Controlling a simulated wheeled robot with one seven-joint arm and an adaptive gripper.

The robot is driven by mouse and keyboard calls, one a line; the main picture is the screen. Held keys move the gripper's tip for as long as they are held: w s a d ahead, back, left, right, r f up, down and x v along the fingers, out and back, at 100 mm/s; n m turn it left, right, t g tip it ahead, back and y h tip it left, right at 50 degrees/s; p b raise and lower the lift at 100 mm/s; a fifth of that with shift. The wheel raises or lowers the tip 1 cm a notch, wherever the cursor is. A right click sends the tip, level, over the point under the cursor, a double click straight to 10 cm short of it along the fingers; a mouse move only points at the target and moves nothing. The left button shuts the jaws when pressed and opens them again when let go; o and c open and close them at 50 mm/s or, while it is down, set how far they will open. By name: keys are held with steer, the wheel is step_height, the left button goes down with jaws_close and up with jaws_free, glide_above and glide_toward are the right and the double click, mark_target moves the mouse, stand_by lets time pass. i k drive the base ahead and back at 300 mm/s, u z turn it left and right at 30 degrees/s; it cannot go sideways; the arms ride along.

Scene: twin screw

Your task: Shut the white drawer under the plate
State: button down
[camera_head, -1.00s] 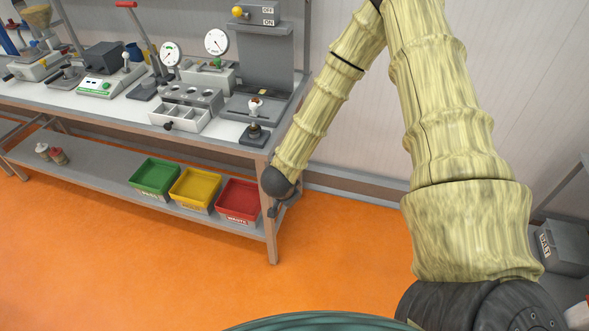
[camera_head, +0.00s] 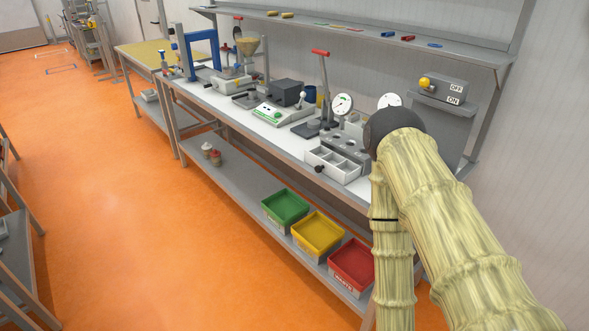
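The white drawer (camera_head: 333,170) stands pulled out at the front of the bench, under the grey plate with round holes (camera_head: 346,149). Its open top shows several compartments, and a dark knob (camera_head: 319,169) is on its front. My arm reaches up from the bottom right, bends at a dark joint right of the plate, and runs down past the bench front. My gripper is below the picture's edge and cannot be seen.
On the bench, a lever press (camera_head: 325,95) and a scale (camera_head: 272,112) stand left of the plate. Green (camera_head: 285,209), yellow (camera_head: 317,235) and red bins (camera_head: 352,266) sit on the lower shelf. The orange floor (camera_head: 150,240) left of the bench is clear.

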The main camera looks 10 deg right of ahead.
mark_target(329, 164)
steer(key=u, duration=0.4)
steer(key=i, duration=1.05)
steer(key=z, duration=0.5)
